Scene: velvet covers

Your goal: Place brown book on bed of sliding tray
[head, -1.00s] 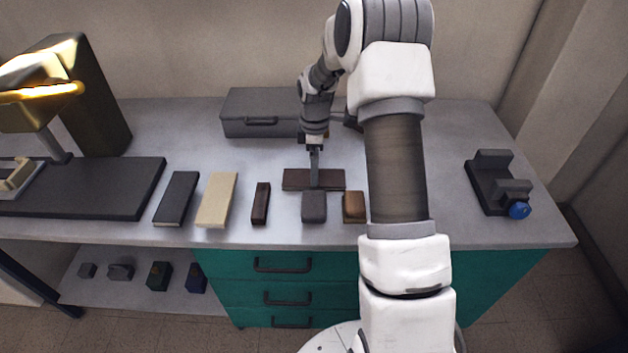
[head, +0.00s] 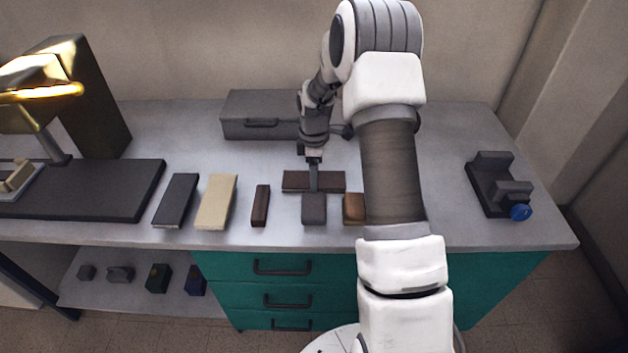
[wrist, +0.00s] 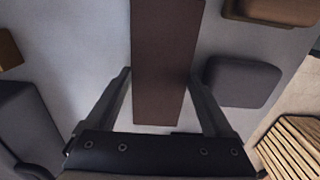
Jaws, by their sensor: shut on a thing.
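The brown book (head: 296,180), a flat dark brown bar, lies across the worktop behind a grey block. My gripper (head: 313,187) is down at its middle, shut on it, and hides part of it. In the wrist view the book (wrist: 165,50) runs lengthwise between the two fingers of my gripper (wrist: 158,85). What looks like the sliding tray (head: 33,179), a pale-rimmed frame with a cream piece in it, is at the far left edge on a dark base, partly cut off.
A grey block (head: 314,209) and a brown block (head: 354,208) stand close in front of the book. A small dark red bar (head: 260,205), cream slab (head: 216,202) and dark slab (head: 175,200) lie leftward. A grey case (head: 262,115) is behind. A brass press (head: 85,95) rises at left.

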